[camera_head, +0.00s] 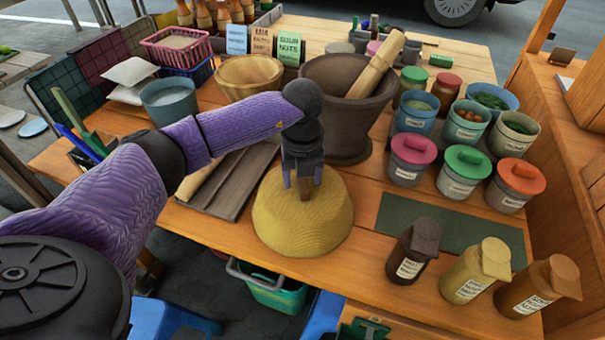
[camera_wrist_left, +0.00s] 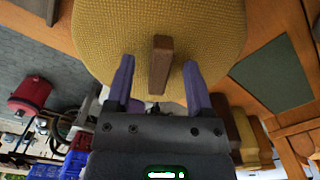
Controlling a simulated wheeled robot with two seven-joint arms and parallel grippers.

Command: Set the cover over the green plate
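The cover (camera_head: 300,222) is a yellow woven dome resting on the table's front edge area, with a brown handle on top. It fills the upper part of the left wrist view (camera_wrist_left: 110,45), where the handle (camera_wrist_left: 160,65) shows clearly. My left gripper (camera_head: 304,183) is above the dome, its fingers on either side of the handle. In the left wrist view my left gripper (camera_wrist_left: 160,80) is open, with a gap on both sides of the handle. A flat dark green rectangular plate (camera_head: 455,228) lies bare to the right of the cover. My right gripper is not in view.
A dark mortar (camera_head: 345,110) with a pestle stands behind the cover. Several lidded pots (camera_head: 462,170) stand behind the green plate. Dark, yellow and brown jars (camera_head: 475,270) line its front side. A grey board (camera_head: 225,185) lies left of the cover.

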